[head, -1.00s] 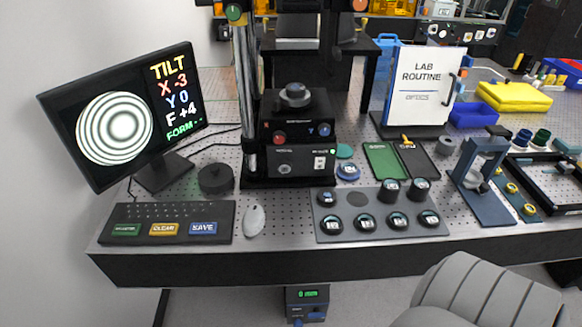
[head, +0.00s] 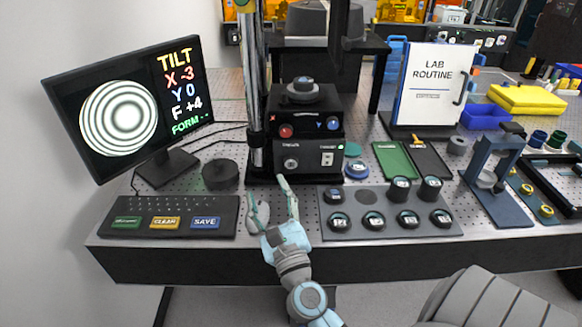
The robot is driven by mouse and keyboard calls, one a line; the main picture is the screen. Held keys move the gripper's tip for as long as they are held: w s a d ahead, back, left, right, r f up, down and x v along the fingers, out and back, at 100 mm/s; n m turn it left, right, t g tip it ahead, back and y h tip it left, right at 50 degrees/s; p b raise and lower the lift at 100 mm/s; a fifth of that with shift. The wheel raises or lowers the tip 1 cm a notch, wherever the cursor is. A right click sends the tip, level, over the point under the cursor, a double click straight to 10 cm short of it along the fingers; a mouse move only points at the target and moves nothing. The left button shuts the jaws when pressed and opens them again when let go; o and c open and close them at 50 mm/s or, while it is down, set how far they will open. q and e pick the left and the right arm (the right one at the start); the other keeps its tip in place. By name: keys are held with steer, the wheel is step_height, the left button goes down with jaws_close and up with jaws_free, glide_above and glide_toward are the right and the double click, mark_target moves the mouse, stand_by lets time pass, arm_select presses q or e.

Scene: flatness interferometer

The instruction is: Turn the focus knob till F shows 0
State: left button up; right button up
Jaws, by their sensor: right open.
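The monitor (head: 118,115) at the left shows ring fringes and reads X -3, Y 0, F +4, with FORM blank. The black instrument (head: 295,130) stands behind the gripper; it has a red knob (head: 286,131) and a blue knob (head: 333,124). Its lower front panel carries a small grey round dial (head: 291,163) under a label too small to read. I cannot tell for sure which knob is the focus knob. My left gripper is not in view.
A keyboard (head: 170,203) with coloured keys lies left of the gripper. A tray of round dark pieces (head: 335,232) lies to its right. A dark round puck (head: 220,174) stands behind the keyboard. A chair (head: 490,300) stands at the front right.

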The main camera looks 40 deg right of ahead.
mark_target(291, 163)
steer(key=d+f+m+g+h, duration=0.1)
steer(key=d+f+m+g, duration=0.1)
steer(key=m, duration=0.1)
steer(key=d+f+m+g+h, duration=0.1)
steer(key=d+f+m+h, duration=0.1)
steer(key=m, duration=0.2)
steer(key=d+f+m+g+h, duration=0.1)
steer(key=d+f+m+g, duration=0.1)
steer(key=m, duration=0.1)
steer(key=shift+d+f+g, duration=0.15)
steer(key=shift+d+g, duration=0.15)
steer(key=x, duration=1.3)
steer(key=shift+w+d, duration=0.2)
steer(key=shift+d, duration=0.15)
steer(key=c, duration=1.2)
steer(key=shift+o, duration=0.2)
